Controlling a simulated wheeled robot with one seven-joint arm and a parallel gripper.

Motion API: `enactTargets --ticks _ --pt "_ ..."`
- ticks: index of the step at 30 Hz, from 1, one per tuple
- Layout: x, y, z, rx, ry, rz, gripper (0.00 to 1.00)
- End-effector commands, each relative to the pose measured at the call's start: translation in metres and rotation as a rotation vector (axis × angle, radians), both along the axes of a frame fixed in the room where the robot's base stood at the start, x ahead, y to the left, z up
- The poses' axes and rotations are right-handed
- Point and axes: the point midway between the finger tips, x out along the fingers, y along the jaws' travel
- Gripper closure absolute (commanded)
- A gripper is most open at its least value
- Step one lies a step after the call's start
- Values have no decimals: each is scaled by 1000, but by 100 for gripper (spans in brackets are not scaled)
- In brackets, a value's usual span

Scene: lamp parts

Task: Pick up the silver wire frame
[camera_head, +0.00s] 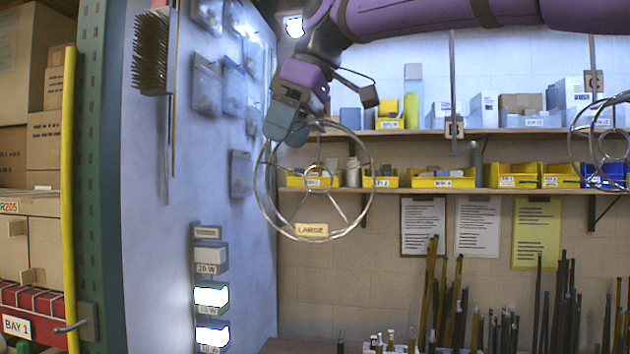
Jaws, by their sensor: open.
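A silver wire frame (366,204), a large round ring with a smaller ring and spokes inside, shows upright left of centre. A tag reading LARGE (311,230) shows at its lower rim; I cannot tell whether it is fixed to the frame. My gripper (326,114) is at the top of this ring, with one blue-grey finger at the left and a dark fingertip at the right. The jaws are open, and the ring's top edge shows between and below them. I cannot tell whether they touch it. What supports the frame is hidden. Another silver wire frame (601,158) shows at the right edge.
Behind are two shelves, the lower one (480,190) with yellow bins (445,181) and a blue bin (604,174). A blue-grey panel (150,260) with hanging bags and lit boxes (211,296) stands close at the left. Several upright rods (432,290) stand below.

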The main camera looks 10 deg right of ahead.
Motion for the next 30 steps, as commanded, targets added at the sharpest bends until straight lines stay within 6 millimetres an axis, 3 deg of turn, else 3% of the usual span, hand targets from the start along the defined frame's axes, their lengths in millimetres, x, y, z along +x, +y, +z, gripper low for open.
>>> enactTargets --ticks 6,15,30 --pt "0 0 0 1 -1 0 18" --pt "0 0 0 0 0 0 87" --pt "0 0 12 2 -2 0 89"
